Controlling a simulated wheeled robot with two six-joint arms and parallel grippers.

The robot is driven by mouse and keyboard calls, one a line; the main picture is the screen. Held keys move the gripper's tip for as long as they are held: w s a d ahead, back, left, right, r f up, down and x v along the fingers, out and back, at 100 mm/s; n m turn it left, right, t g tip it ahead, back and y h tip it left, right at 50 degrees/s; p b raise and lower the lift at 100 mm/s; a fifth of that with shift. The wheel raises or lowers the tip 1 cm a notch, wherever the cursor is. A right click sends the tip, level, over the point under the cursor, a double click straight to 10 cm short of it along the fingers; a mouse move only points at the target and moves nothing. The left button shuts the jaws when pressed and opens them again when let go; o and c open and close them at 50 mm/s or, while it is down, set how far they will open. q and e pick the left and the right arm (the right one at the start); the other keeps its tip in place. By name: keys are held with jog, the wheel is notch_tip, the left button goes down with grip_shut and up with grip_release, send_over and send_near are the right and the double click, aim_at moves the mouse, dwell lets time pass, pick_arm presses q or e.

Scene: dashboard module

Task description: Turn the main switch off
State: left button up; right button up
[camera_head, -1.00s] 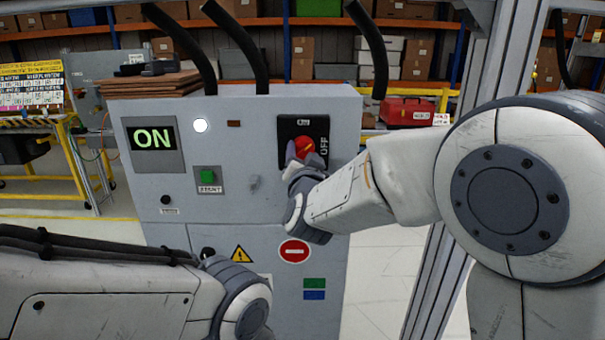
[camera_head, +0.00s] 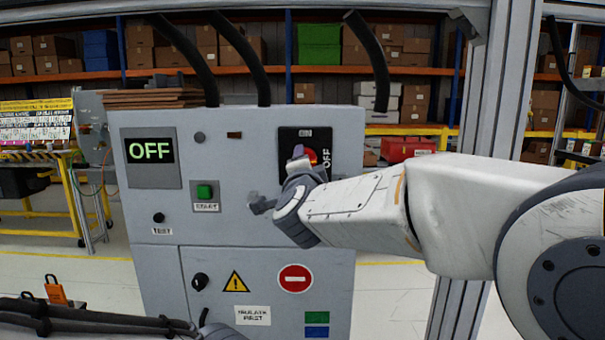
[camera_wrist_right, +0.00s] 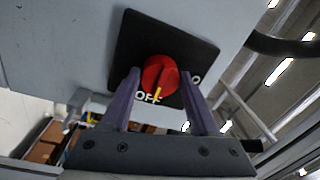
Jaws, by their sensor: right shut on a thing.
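The main switch is a red rotary knob (camera_wrist_right: 158,70) on a black plate (camera_wrist_right: 190,50) on the grey cabinet. Its yellow mark points to the word OFF in the right wrist view. In the head view the knob (camera_head: 312,156) is partly hidden by my right gripper (camera_head: 300,167). In the wrist view the two fingers of my right gripper (camera_wrist_right: 160,84) stand on either side of the knob and are shut on it. The cabinet display (camera_head: 151,151) reads OFF in green.
The cabinet (camera_head: 245,160) also carries a green button (camera_head: 204,191), a dark round lamp (camera_head: 199,137) and a black knob (camera_head: 199,282). An aluminium post (camera_head: 490,90) stands to the right. A yellow workbench (camera_head: 45,155) is at the left.

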jog(key=shift+m, duration=0.3)
jog(key=o, duration=1.4)
jog(key=shift+c, duration=0.2)
jog(key=s+b, duration=0.1)
jog(key=s, duration=0.9)
jog(key=shift+s+f, duration=0.2)
jog(key=shift+f, duration=0.2)
